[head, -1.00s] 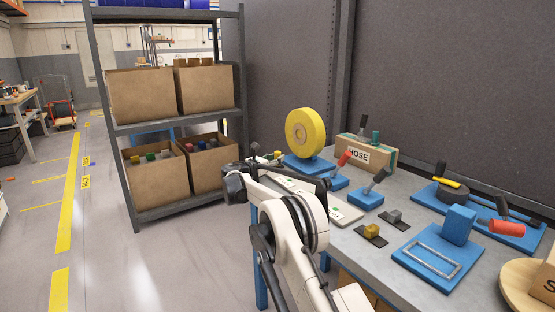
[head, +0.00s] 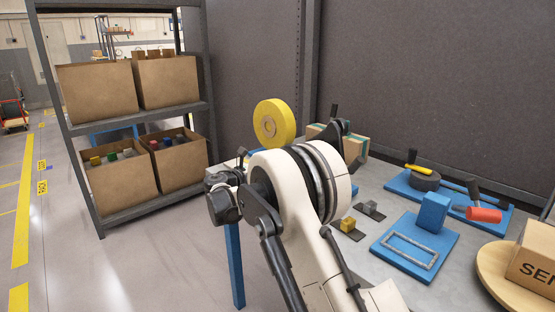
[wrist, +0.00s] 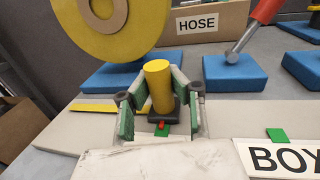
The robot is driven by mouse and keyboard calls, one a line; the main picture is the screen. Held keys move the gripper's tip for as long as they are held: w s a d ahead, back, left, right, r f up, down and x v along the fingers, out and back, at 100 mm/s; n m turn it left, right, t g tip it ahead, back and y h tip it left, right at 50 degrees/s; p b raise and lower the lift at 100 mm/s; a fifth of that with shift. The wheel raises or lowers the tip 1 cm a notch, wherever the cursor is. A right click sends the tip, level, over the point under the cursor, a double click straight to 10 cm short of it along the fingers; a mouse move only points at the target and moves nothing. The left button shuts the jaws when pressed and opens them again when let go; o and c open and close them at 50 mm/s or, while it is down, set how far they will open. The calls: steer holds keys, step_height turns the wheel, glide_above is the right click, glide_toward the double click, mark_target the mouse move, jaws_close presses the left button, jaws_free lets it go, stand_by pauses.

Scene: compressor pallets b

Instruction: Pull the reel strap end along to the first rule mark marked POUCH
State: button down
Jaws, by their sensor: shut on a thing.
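The yellow reel (head: 274,122) stands on a blue base at the back of the bench; its lower part fills the upper left of the wrist view (wrist: 110,42). A flat yellow strap (wrist: 95,108) runs from the reel side along the pale rule board (wrist: 225,120). My gripper (wrist: 160,100) has its green-padded fingers shut around an upright yellow peg (wrist: 157,80) on a dark foot, at the strap's end. A small red mark shows just in front of the foot. No POUCH label is readable. In the head view my arm hides the gripper and rule.
A BOX label (wrist: 282,158) and a green mark (wrist: 277,134) lie to the right on the rule. Behind are a HOSE carton (wrist: 205,20) and a blue block with a red-handled lever (wrist: 245,70). A blue fixture (head: 415,245) sits farther right; shelving (head: 140,120) stands left.

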steer(key=shift+s+d, duration=0.1)
steer(key=c, duration=1.5)
jaws_free()
steer(key=shift+a, duration=0.2)
steer(key=v, duration=1.2)
steer(key=shift+d, duration=0.1)
